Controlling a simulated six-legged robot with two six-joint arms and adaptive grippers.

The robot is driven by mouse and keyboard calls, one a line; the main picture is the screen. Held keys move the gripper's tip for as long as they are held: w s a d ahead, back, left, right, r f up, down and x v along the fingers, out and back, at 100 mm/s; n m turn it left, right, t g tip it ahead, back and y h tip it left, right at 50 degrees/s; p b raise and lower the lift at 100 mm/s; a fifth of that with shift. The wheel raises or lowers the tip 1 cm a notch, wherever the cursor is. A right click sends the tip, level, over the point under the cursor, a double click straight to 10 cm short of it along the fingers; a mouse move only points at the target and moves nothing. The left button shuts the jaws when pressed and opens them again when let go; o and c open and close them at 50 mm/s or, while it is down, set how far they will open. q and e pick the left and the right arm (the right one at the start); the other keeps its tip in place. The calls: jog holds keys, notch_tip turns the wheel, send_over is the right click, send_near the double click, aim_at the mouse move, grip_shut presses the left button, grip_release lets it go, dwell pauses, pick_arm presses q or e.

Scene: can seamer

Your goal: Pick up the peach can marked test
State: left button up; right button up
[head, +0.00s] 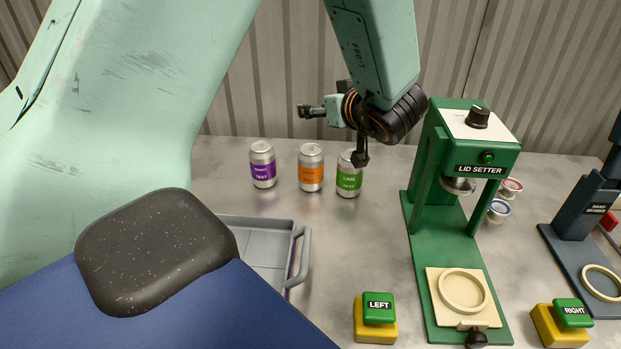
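Three cans stand upright in a row on the grey table. The middle can (311,168) has an orange label; its small words are hard to read, but its colour fits peach. The left can (263,165) has a purple label ending in "TEST". The right can (348,182) has a green label reading "LIME TEST". My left gripper (333,136) hangs from the arm folded down from the top. Its dark fingertips look spread apart and empty, one pointing left, one pointing down. It appears above the orange and green cans and partly covers the green can's top. My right gripper is not in view.
A grey tray (304,257) with a handle lies in front of the cans. A green lid setter (408,228) stands to the right, with lids (498,209) behind it and a dark hand seamer (574,212) beyond. Yellow-and-green LEFT (376,330) and RIGHT (560,333) buttons sit in front.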

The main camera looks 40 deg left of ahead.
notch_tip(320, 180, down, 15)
jog(key=b, duration=1.3)
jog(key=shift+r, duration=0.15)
